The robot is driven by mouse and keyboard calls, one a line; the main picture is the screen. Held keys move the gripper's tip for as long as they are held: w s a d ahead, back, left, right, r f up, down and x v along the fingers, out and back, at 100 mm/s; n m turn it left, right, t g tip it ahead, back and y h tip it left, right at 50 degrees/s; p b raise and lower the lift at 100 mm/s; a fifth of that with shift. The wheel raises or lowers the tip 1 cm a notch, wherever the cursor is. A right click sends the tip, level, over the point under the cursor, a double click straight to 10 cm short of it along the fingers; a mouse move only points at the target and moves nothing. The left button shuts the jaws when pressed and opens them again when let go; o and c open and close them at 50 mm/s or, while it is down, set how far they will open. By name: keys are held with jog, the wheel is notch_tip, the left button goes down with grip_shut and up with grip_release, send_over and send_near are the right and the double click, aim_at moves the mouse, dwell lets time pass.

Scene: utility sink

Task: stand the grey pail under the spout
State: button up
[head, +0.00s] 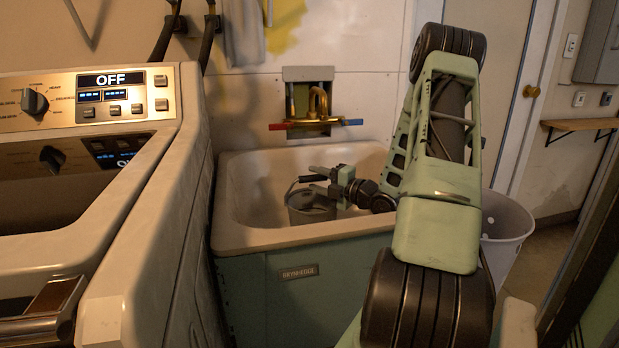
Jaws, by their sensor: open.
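The grey pail (311,211) stands in the white sink basin (231,200), towards its front and a little left of the middle. Its wire handle shows at its upper left. My gripper (318,177) is over the pail's rim, reaching in from the right with its fingers apart. I cannot tell whether a finger touches the pail or its handle. The brass spout (318,101) sits in a wall recess behind the sink, above and beyond the pail. It has a red lever on the left and a blue lever on the right.
A washing machine (150,190) stands close along the sink's left side. A white bin (503,232) stands right of the sink, partly hidden by my arm. The back of the basin, under the spout, looks clear. A wall shelf (580,124) is at far right.

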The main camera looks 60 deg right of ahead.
jog(key=s, duration=0.4)
jog(key=shift+s, duration=0.1)
dwell(0.4)
